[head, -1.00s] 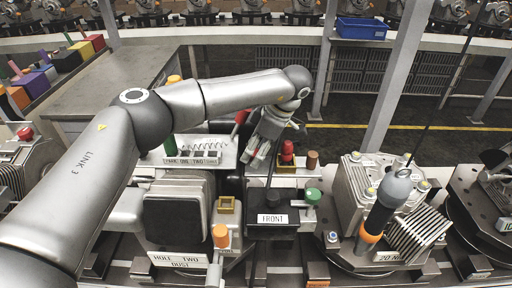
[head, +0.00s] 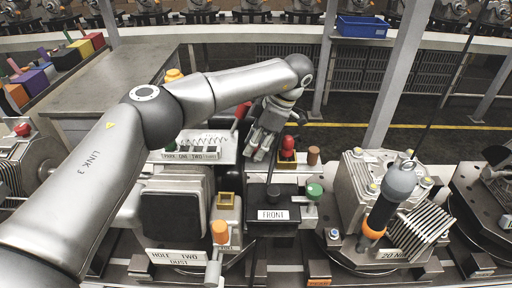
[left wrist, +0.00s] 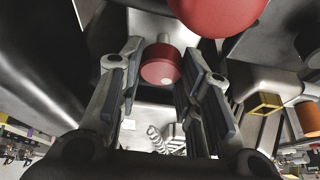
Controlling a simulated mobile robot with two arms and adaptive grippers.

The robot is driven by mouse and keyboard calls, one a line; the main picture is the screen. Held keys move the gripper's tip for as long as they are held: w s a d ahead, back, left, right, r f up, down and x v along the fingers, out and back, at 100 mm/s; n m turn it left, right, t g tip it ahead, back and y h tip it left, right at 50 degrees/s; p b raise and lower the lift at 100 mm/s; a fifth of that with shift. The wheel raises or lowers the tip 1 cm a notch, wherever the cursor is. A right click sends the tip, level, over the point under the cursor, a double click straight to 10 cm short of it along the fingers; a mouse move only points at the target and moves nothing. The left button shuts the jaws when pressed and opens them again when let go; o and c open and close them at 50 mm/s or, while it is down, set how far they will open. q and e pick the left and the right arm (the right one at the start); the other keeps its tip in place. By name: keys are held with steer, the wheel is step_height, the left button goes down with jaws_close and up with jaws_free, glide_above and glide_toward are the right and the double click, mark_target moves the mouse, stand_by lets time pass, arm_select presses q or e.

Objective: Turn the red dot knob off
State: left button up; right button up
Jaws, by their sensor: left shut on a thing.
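My left gripper (head: 257,152) reaches down from its arm over the middle of the machine row. In the left wrist view, a red knob (left wrist: 160,66) with a pale dot on its face sits on a short metal stem between the two fingers, and the gripper is shut on it. In the head view this knob is hidden by the gripper. A second, rounded red knob (head: 288,147) stands just right of the gripper; a large red ball shape (left wrist: 218,12) fills the top of the left wrist view. My right gripper is not in view.
A black box labelled FRONT (head: 272,214), a green knob (head: 315,191), a brown knob (head: 313,156) and an orange knob (head: 219,230) stand close by. A tray with a spring (head: 192,153) lies left of the gripper.

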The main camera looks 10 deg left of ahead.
arm_select(q)
steer(key=shift+w+n+g, duration=0.1)
steer(key=shift+n+g, duration=0.3)
steer(key=shift+n, duration=0.8)
steer(key=shift+r+n+g+h, duration=0.15)
steer(key=shift+n+g+h, duration=0.25)
steer(key=shift+n, duration=0.8)
steer(key=shift+w, duration=0.1)
steer(key=o, duration=1)
